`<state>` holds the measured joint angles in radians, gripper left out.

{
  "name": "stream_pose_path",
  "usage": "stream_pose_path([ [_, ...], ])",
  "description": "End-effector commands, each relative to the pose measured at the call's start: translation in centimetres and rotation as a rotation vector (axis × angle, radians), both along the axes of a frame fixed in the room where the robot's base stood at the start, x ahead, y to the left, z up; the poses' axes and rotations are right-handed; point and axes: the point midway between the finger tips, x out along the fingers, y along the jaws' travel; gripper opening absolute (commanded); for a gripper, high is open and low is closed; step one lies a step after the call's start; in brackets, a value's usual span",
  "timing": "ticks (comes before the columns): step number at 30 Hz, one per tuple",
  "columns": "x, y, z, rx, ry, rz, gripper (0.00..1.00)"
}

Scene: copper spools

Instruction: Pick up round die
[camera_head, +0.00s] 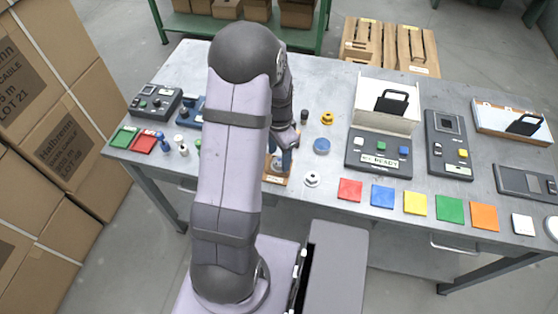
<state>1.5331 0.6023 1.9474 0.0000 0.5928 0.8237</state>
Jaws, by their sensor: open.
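My gripper (279,162) hangs low over the middle of the grey workbench (395,90), mostly hidden behind my arm. It is open. A small wooden block or stand (276,180) sits right below it; whether they touch cannot be told. I cannot tell for sure which small piece is the round die. Close to the right of the gripper are a dark upright cylinder (305,116), a yellow ring-like piece (327,118), a blue round piece (322,146) and a white round piece (312,179).
Coloured square pads, such as the red one (350,189), line the front edge. A control box (379,155) and other panels stand at the right. At left are green and red trays (143,144) and small pegs (181,145). Cardboard boxes (55,130) stand left of the bench.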

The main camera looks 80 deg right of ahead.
Motion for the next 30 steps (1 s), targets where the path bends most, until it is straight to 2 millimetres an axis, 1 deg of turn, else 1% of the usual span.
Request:
stream_pose_path([
  [3, 0.0, 0.0, -1.1, 0.002, 0.001, 0.0, 0.53],
  [6, 0.0, 0.0, -1.7, 0.001, 0.0, 0.0, 0.53],
  [15, 0.0, 0.0, -2.1, -0.001, 0.0, 0.0, 0.53],
  [16, 0.0, 0.0, -2.1, -0.001, 0.0, 0.0, 0.48],
  [17, 0.0, 0.0, -2.1, -0.001, 0.0, 0.0, 0.41],
  [18, 0.0, 0.0, -2.1, -0.001, 0.0, 0.0, 0.31],
  [20, 0.0, 0.0, -2.0, -0.001, 0.0, 0.0, 0.17],
  [21, 0.0, 0.0, -2.0, -0.001, 0.0, 0.0, 0.07],
  [22, 0.0, 0.0, -2.0, -0.001, 0.0, 0.0, 0.0],
  [30, 0.0, -0.1, -1.9, -0.003, 0.0, 0.0, 0.0],
])
